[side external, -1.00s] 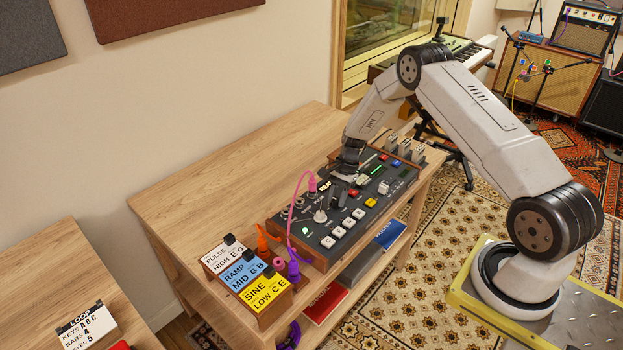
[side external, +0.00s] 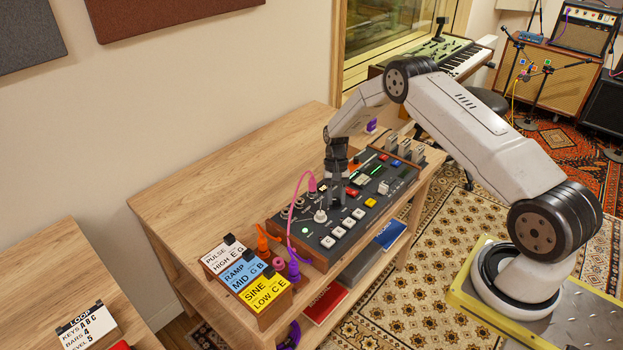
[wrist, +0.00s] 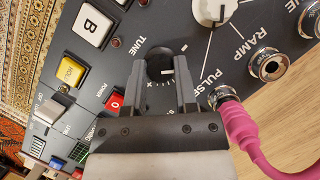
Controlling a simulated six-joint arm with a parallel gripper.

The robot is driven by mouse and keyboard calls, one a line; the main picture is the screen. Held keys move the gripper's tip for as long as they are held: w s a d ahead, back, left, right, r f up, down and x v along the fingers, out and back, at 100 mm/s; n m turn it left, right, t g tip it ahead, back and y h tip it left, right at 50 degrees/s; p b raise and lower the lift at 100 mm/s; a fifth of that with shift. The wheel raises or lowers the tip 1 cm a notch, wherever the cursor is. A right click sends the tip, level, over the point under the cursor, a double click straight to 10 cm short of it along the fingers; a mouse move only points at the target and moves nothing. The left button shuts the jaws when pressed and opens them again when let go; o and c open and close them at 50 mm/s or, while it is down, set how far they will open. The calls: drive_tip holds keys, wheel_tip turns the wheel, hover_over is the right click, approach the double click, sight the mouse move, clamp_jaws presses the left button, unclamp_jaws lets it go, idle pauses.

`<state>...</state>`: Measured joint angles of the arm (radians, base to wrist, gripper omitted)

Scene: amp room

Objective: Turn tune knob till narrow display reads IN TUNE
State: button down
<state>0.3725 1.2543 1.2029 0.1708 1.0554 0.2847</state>
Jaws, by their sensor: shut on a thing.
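The black tune knob (wrist: 160,63), with a white pointer mark, sits beside the "TUNE" label in the wrist view. My gripper (wrist: 161,70) is shut on it, one finger on each side; in the side view my gripper (side external: 337,203) points down onto the synth panel (side external: 318,252) and hides the knob. A narrow green-lit display (side external: 378,170) shows on the panel in the side view. Its text is too small to read.
A pink cable (wrist: 240,125) is plugged into the PULSE jack right beside the gripper. A large white knob (wrist: 208,10) and the RAMP jack (wrist: 268,65) are close by. Square buttons, including white B (wrist: 93,25), lie left.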

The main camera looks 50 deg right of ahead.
idle(0.3)
drive_tip(key=shift+c, duration=2)
unclamp_jaws()
drive_tip(key=v, duration=0.8)
